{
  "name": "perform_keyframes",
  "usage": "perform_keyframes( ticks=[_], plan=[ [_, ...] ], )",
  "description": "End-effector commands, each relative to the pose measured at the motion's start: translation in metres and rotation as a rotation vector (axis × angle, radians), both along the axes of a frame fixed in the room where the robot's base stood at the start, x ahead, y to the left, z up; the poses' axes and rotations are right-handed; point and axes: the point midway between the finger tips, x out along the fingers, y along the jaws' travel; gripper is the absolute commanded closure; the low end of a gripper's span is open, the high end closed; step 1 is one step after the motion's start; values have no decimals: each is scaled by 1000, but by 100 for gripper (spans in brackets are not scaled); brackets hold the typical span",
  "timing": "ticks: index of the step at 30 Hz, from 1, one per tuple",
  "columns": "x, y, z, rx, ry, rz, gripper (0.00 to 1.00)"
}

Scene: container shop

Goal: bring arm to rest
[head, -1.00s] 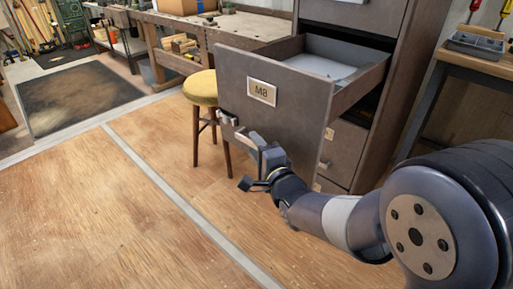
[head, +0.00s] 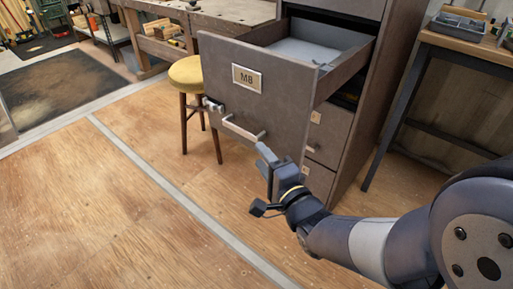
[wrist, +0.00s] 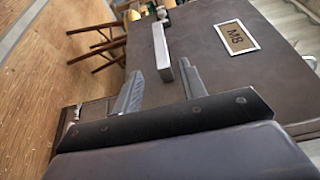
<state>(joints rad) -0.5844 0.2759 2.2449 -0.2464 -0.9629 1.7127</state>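My gripper (head: 264,158) is open and empty, just below and to the right of the drawer handle in the head view. In the wrist view my gripper (wrist: 158,85) shows its two fingers apart, with the bar handle (wrist: 161,48) ahead of them, seen in the gap. In the head view the handle (head: 240,130) runs across the lower front of the drawer labelled M8 (head: 285,98). The fingers look clear of the handle. The drawer is pulled well out, with a light grey inside.
The drawer belongs to a grey cabinet (head: 375,110) with more drawers below. A yellow stool (head: 187,73) stands behind and left of the open drawer. A workbench (head: 205,32) is at the back, another table (head: 470,58) at the right. The wooden floor at left is clear.

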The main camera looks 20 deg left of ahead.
Motion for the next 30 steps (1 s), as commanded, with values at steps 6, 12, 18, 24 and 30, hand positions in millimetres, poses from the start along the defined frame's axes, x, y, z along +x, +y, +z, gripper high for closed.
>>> perform_keyframes(
  ticks=[6, 12, 18, 24, 30],
  plan=[
    [-4, -4, 0, 1, -1, 0, 60],
    [-4, -3, 0, 1, -1, 0, 60],
    [5, 5, -1, 1, 0, 0, 60],
    [28, 28, -1, 1, -1, 2, 60],
    [52, 52, -1, 2, -1, 0, 60]
  ],
)
